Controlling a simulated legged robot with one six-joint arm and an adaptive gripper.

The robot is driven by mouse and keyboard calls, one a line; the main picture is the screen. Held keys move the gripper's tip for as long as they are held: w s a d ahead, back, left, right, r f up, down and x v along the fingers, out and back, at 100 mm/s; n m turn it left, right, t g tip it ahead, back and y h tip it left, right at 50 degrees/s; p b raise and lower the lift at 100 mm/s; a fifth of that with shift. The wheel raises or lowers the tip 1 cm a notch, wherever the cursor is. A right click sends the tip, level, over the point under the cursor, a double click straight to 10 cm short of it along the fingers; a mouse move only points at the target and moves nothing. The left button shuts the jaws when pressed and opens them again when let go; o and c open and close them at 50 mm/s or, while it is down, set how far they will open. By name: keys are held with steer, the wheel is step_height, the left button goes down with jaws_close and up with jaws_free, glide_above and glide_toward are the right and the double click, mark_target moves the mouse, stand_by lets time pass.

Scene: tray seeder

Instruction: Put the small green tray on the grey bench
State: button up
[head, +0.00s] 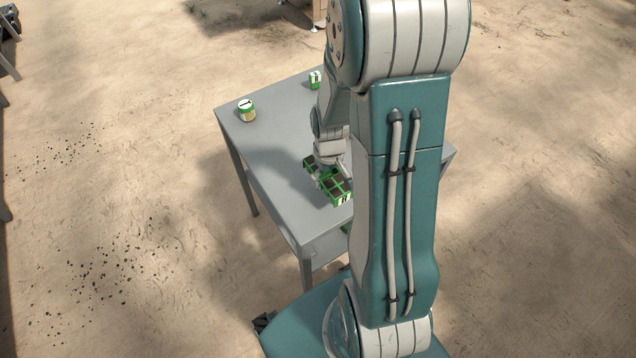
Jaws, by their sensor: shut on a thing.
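The small green tray (338,183) is divided into cells with dark contents and has a white label on its near end. It is at the near part of the grey bench (268,150), partly behind my arm. My gripper (327,172) is at the tray from above and is shut on it. The fingertips are small and partly hidden. I cannot tell whether the tray's underside touches the bench top or is slightly above it.
A small green and white box (315,80) stands near the far edge.

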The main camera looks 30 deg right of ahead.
mark_target(318, 192)
steer(key=w+f, duration=0.1)
steer(key=w+a+f, duration=0.1)
steer(key=f, duration=0.1)
steer(key=shift+w+a+f, duration=0.15)
steer(key=shift+a, duration=0.05)
steer(key=shift+w+f, duration=0.1)
steer(key=shift+f, duration=1.45)
steer(key=o, duration=1)
steer(key=shift+f, duration=0.1)
